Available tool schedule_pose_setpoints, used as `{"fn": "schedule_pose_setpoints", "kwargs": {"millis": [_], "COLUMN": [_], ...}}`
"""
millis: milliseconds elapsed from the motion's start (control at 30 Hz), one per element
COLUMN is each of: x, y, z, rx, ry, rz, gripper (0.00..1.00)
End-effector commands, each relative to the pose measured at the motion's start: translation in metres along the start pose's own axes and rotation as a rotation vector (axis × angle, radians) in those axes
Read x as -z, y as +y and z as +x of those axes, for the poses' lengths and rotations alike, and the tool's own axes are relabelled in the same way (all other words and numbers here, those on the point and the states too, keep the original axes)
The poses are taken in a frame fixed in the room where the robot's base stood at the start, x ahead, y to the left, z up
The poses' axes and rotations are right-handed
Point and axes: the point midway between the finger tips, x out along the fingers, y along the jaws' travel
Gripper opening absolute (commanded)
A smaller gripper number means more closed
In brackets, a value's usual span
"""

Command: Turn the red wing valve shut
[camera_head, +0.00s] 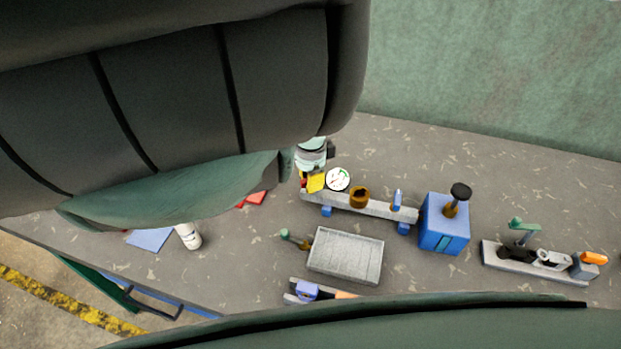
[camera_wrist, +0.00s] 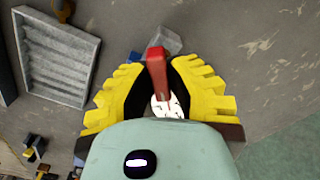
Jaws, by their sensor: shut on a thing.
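The red wing valve (camera_wrist: 157,70) shows in the wrist view as a red bar standing between my yellow fingers. My gripper (camera_wrist: 158,82) is shut on it, one finger on each side. In the head view my gripper (camera_head: 316,182) is at the left end of a pale rail, with a speck of red (camera_head: 303,183) beside its fingers. A round white gauge (camera_head: 338,179) sits just right of the fingers; it also shows partly behind the red bar in the wrist view (camera_wrist: 172,106). The valve's base is hidden by my gripper.
The pale rail (camera_head: 378,208) carries a brass cup (camera_head: 359,196) and a blue piece (camera_head: 397,199). A blue box (camera_head: 444,228) with a black knob stands to its right, a grey tray (camera_head: 345,256) in front. Another fixture (camera_head: 530,262) is far right. My arm covers the upper left.

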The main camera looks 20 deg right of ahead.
Motion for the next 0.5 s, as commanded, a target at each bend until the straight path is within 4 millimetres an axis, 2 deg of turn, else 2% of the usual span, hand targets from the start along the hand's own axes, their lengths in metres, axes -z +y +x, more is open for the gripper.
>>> {"fn": "schedule_pose_setpoints", "kwargs": {"millis": [500], "x": [0.0000], "y": [0.0000], "z": [0.0006], "rx": [0.001], "ry": [0.000], "rz": [-0.033], "gripper": [0.00]}}
